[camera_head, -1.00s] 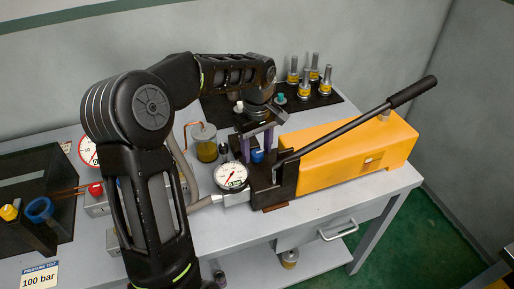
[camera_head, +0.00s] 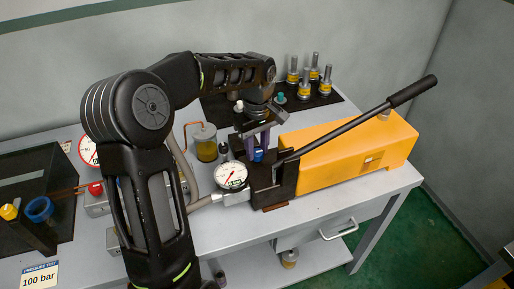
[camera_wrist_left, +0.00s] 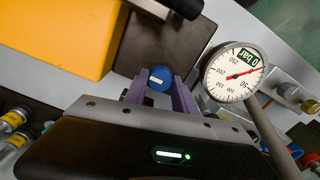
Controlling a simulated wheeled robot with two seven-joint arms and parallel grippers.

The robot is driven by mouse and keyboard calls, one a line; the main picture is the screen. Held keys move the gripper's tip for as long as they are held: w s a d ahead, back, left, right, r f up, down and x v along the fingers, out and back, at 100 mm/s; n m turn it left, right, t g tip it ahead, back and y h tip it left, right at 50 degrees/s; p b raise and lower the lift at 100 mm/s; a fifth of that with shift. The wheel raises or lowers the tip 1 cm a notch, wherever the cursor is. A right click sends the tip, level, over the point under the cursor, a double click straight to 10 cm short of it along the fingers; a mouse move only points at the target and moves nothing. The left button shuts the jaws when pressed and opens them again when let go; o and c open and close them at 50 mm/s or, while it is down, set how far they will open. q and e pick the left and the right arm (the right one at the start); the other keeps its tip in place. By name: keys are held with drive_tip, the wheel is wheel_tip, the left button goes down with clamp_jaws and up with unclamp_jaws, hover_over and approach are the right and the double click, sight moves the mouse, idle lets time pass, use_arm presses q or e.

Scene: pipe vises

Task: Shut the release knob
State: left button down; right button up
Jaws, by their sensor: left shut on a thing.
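The release knob (camera_wrist_left: 160,79) is a round blue knob with a white mark on its top, on the dark block of the yellow hand pump (camera_head: 345,155). It also shows small in the head view (camera_head: 258,155). My left gripper (camera_wrist_left: 159,95) points down at it, with its purple fingers on either side of the knob, shut on it. In the head view the left gripper (camera_head: 260,147) partly hides the knob. A pressure gauge (camera_head: 230,175) stands beside the pump block, and its dial also shows in the left wrist view (camera_wrist_left: 233,74). My right gripper is out of view.
The pump's long black lever (camera_head: 360,125) rises to the right over the yellow body. Several metal fittings (camera_head: 326,84) stand on a black mat behind. A glass jar (camera_head: 204,143) stands left of the gripper. A dark tray (camera_head: 62,215) is at far left.

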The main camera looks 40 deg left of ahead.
use_arm(q)
drive_tip(key=shift+m, duration=0.5)
drive_tip(key=m, duration=0.3)
drive_tip(key=shift+m, duration=0.3)
drive_tip(key=m, duration=0.4)
drive_tip(key=shift+m, duration=0.3)
drive_tip(key=m, duration=0.8)
drive_tip(key=shift+m, duration=0.3)
drive_tip(key=c, duration=1)
unclamp_jaws()
drive_tip(key=shift+r, duration=0.1)
